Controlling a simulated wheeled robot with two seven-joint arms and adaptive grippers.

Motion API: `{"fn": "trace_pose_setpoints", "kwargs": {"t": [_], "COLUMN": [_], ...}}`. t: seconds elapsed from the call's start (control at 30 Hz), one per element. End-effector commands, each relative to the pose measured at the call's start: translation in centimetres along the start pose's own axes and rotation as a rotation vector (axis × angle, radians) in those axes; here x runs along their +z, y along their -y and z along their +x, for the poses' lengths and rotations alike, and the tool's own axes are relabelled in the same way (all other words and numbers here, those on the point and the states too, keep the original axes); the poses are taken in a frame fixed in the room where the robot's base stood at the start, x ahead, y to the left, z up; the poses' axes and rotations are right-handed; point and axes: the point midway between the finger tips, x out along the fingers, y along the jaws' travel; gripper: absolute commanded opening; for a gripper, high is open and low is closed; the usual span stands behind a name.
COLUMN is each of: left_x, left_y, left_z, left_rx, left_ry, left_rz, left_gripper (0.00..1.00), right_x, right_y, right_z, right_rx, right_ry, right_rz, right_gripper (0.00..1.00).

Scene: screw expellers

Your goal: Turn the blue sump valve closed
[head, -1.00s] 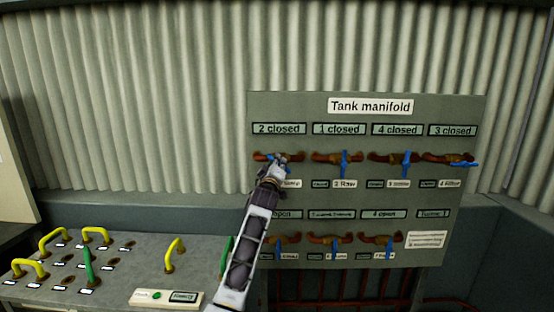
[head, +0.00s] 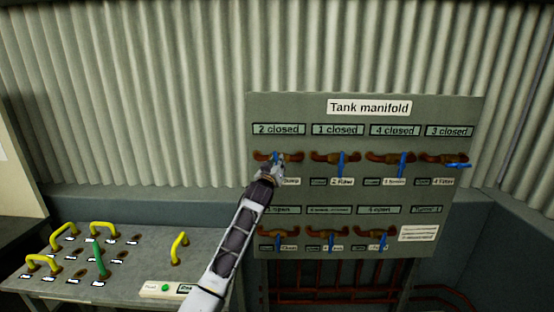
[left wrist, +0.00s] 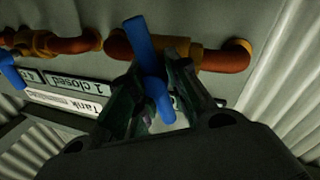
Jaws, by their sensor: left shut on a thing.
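The Tank manifold panel (head: 460,110) stands in front with two rows of valves. The sump valve, with a blue handle (head: 276,157) on a brown pipe, is at the upper left, under a plate reading "2 closed". Its label is partly hidden by my left gripper (head: 277,169). In the left wrist view the blue handle (left wrist: 143,47) passes between the two fingers of my left gripper (left wrist: 152,84), which is shut on it. In the head view the handle looks close to upright, crossing its pipe, though partly hidden. My right gripper is out of view.
Other blue-handled valves sit close by, the nearest top-row one (head: 342,163) to the right, with a second row (head: 331,237) below. A grey bench (head: 130,265) with yellow handles (head: 103,228) and a green lever (head: 99,258) stands at the left.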

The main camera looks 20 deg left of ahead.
Motion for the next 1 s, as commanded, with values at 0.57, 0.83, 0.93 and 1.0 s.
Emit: {"fn": "trace_pose_setpoints", "kwargs": {"t": [0.57, 0.83, 0.93, 1.0], "left_x": [-0.5, -0.2, -0.2, -0.2], "left_y": [-0.7, -0.7, -0.7, -0.7], "left_z": [0.1, 0.1, 0.0, 0.0], "left_rx": [0.007, 0.008, 0.008, 0.008], "left_ry": [0.066, 0.078, 0.079, 0.079], "left_rz": [0.273, 0.310, 0.313, 0.313], "left_gripper": [0.00, 0.00, 0.00, 0.00], "right_x": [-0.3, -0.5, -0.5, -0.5], "right_y": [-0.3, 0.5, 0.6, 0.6], "right_z": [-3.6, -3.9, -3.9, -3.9], "right_rx": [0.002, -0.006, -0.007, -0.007], "right_ry": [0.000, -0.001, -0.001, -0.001], "right_rz": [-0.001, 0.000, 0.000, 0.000], "right_gripper": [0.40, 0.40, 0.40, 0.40]}}
